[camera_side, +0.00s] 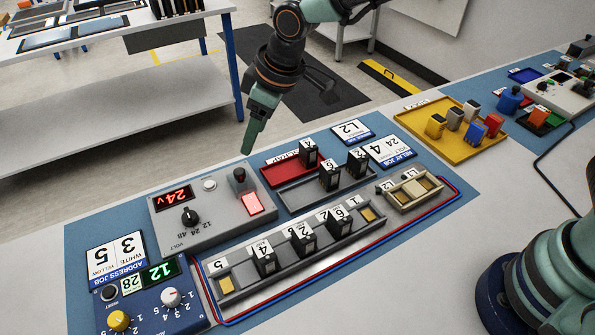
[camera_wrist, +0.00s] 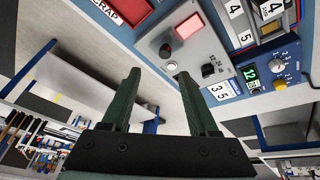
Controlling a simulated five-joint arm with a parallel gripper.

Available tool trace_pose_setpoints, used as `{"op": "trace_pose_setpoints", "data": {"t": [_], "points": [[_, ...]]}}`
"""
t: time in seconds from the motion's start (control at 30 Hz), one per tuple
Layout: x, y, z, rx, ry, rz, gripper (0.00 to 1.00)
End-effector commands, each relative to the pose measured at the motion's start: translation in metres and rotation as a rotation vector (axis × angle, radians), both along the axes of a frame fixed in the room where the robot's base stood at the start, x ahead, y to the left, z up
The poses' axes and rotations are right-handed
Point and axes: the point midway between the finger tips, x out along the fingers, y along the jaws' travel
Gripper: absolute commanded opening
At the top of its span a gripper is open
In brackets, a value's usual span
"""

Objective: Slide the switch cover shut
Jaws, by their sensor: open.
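The grey switch box (camera_side: 215,222) stands on the blue mat with a lit red 24v display, a dial and a pale round button. A lit red square (camera_side: 252,203) is on its right side, with a dark upright knob (camera_side: 239,175) just behind it. I cannot tell which part is the switch cover. My gripper (camera_side: 247,150) points down behind the box's back edge, apart from the knob. In the wrist view my gripper (camera_wrist: 158,75) is open and empty, its two green fingers spread, with the red square (camera_wrist: 187,27) and dark knob (camera_wrist: 165,50) beyond them.
A red scrap tray (camera_side: 290,168) and a grey tray with black relays lie right of the box. A long relay rail (camera_side: 290,255) lies in front. A blue address box (camera_side: 150,300) is at front left, a yellow tray (camera_side: 450,145) farther right.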

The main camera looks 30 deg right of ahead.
Motion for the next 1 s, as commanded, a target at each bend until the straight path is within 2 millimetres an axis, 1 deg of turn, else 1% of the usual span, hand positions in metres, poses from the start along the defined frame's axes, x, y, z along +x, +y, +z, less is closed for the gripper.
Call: {"op": "trace_pose_setpoints", "data": {"t": [0.03, 0.3, 0.5, 0.7, 1.0], "points": [[0.001, 0.002, -0.010, -0.002, 0.005, 0.000, 0.60], [0.015, 0.015, -0.057, 0.001, 0.005, 0.000, 0.60], [0.023, 0.023, -0.082, 0.003, 0.005, 0.000, 0.60], [0.027, 0.027, -0.093, 0.005, 0.003, 0.000, 0.60], [0.027, 0.027, -0.095, 0.005, 0.003, 0.000, 0.60]]}}
